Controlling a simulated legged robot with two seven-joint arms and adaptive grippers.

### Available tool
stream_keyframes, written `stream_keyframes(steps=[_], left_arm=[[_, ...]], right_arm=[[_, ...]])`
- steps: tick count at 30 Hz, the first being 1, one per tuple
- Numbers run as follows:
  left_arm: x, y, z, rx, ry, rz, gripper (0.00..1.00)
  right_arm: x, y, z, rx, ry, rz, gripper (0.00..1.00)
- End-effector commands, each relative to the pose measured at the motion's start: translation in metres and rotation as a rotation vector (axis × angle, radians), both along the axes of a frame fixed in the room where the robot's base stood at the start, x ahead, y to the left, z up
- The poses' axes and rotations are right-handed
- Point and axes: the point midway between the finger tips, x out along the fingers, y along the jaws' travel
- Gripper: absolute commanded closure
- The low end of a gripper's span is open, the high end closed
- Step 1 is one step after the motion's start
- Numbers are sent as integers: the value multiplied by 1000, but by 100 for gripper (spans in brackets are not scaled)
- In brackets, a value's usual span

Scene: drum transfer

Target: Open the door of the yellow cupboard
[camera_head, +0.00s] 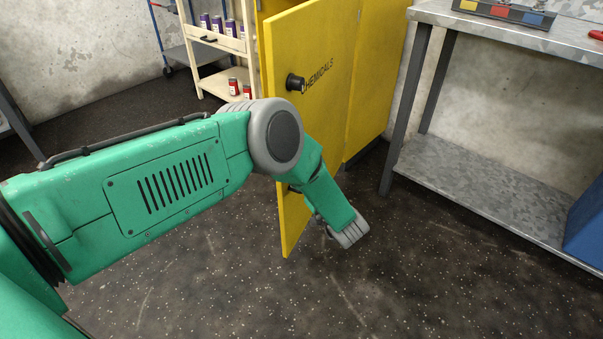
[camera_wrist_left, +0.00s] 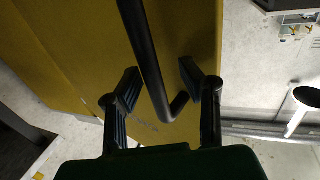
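The yellow cupboard (camera_head: 382,75) stands at the upper middle of the head view. Its door (camera_head: 325,110), lettered for chemicals, stands out at an angle from the body, partly open. A black knob-like fitting (camera_head: 295,82) sits on the door face. My left arm crosses in front of the door, and its fingers are hidden in the head view. In the left wrist view, my left gripper (camera_wrist_left: 163,95) has its two black fingers apart, with the black bar handle (camera_wrist_left: 151,65) between them. Clear contact with the bar does not show. My right gripper is in neither view.
A cream shelf trolley (camera_head: 215,45) with several cans stands left behind the door. A grey metal bench (camera_head: 480,175) stands right of the cupboard, with a blue box (camera_head: 585,230) at its right end. The speckled floor (camera_head: 400,285) in front is clear.

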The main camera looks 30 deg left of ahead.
Motion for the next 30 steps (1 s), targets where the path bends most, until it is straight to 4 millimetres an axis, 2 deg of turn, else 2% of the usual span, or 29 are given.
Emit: stream_keyframes(steps=[5, 18, 23, 30], left_arm=[[-9, -15, 0, -1, 0, -2, 66], [-58, -87, -2, 0, 4, -1, 66], [-66, -99, -2, 1, 3, 0, 66], [-68, -101, -2, 1, 3, 1, 66]], right_arm=[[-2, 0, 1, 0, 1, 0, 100], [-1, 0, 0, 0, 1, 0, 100], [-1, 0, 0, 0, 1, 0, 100], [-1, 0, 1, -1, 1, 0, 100]])
